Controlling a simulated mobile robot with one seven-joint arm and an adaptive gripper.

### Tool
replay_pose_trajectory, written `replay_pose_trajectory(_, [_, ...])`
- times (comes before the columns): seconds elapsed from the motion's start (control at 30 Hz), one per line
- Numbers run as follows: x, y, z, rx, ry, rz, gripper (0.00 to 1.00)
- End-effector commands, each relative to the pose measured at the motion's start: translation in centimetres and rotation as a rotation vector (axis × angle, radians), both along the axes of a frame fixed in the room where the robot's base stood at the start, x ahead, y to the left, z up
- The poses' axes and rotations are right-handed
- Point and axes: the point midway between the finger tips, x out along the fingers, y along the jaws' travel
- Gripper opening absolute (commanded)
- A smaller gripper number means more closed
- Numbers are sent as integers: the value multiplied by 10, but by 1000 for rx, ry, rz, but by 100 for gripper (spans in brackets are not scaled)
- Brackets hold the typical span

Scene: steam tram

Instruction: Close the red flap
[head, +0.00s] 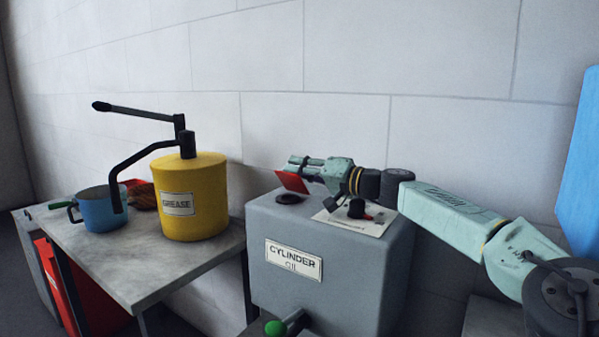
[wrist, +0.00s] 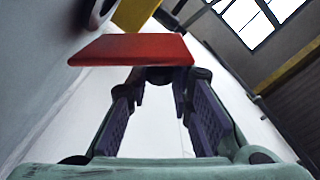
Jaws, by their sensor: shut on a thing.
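The red flap (head: 291,182) stands raised and tilted at the dark round filler hole (head: 289,198) on top of the grey cylinder oil box (head: 340,285). The hole shows uncovered. My gripper (head: 302,164) reaches in from the right, above the box top, and its fingers are at the flap's upper edge. In the wrist view the red flap (wrist: 140,48) lies across the tips of my gripper (wrist: 160,76), which are shut on its near edge. The flap's hinge is not clear in either view.
A yellow grease drum (head: 215,215) with a black pump handle (head: 140,112) and a blue mug (head: 98,212) stand on the table (head: 165,262) at left. A white card (head: 352,220) lies on the box beneath my wrist. A pale wall (head: 330,60) stands close behind.

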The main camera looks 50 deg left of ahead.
Motion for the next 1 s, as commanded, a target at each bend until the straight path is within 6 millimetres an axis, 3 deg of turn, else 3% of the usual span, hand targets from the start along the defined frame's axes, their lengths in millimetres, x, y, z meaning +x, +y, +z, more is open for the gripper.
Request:
replay_pose_trajectory(0.17, [0,0,0,1,0,-1,0])
replay_pose_trajectory(0.2, [0,0,0,1,0,-1,23])
replay_pose_trajectory(0.47, [0,0,0,1,0,-1,40])
replay_pose_trajectory(0.77, [0,0,1,0,0,0,40])
replay_pose_trajectory(1.0, [0,1,34,2,-5,-1,40])
